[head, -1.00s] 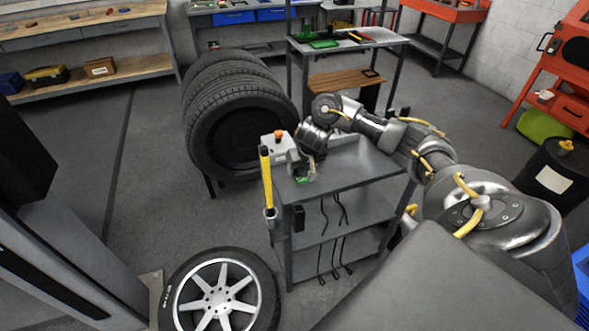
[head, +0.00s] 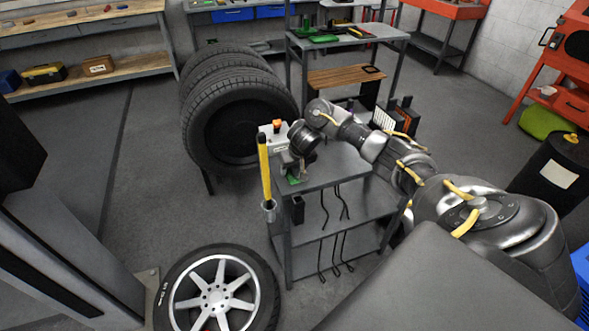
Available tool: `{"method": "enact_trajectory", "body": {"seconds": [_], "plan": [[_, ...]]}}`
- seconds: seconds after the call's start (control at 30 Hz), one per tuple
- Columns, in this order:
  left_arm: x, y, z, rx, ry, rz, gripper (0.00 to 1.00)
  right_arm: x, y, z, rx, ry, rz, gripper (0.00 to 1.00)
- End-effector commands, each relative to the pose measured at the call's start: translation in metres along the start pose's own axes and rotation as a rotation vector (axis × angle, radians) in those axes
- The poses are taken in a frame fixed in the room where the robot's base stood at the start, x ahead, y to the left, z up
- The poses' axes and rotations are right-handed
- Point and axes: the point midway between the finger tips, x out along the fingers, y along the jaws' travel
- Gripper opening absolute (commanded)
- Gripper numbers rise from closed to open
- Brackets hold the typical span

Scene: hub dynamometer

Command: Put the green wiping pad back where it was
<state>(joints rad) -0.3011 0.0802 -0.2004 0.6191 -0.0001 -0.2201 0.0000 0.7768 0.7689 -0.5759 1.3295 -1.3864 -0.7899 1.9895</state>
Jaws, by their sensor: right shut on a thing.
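The green wiping pad (head: 293,180) shows as a small green patch at the left end of the grey cart top (head: 335,172). My right gripper (head: 291,171) reaches over the cart from the right and is shut on the pad, pointing down. The gripper and wrist hide most of the pad. I cannot tell whether the pad touches the cart top. My left gripper is out of view.
A white box with an orange button (head: 268,133) stands close beside the gripper. A yellow rod (head: 264,165) stands upright at the cart's left edge. Tyres (head: 215,105) stand behind, and a wheel (head: 217,295) lies in front. The cart top's middle is clear.

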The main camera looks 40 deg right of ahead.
Motion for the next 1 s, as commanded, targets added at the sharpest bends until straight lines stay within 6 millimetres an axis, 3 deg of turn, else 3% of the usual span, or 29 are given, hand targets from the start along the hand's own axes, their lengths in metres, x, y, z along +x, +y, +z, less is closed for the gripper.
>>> {"method": "enact_trajectory", "body": {"seconds": [0.23,0.27,0.4,0.77,0.97,1.0], "plan": [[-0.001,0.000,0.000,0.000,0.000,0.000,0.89,0.004,0.000,0.002,0.000,0.000,0.000,0.38],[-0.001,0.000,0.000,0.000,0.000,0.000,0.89,0.004,0.000,0.001,0.000,0.000,0.000,0.63],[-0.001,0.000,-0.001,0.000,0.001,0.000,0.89,0.003,0.000,0.001,0.000,0.000,0.000,0.81],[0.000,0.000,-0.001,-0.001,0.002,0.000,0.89,-0.001,0.000,-0.001,-0.001,0.002,-0.001,0.81],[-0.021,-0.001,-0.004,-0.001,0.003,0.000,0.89,-0.040,0.000,-0.003,-0.003,0.004,-0.001,0.81],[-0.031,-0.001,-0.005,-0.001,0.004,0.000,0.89,-0.052,0.001,-0.005,-0.003,0.005,0.001,0.81]]}}
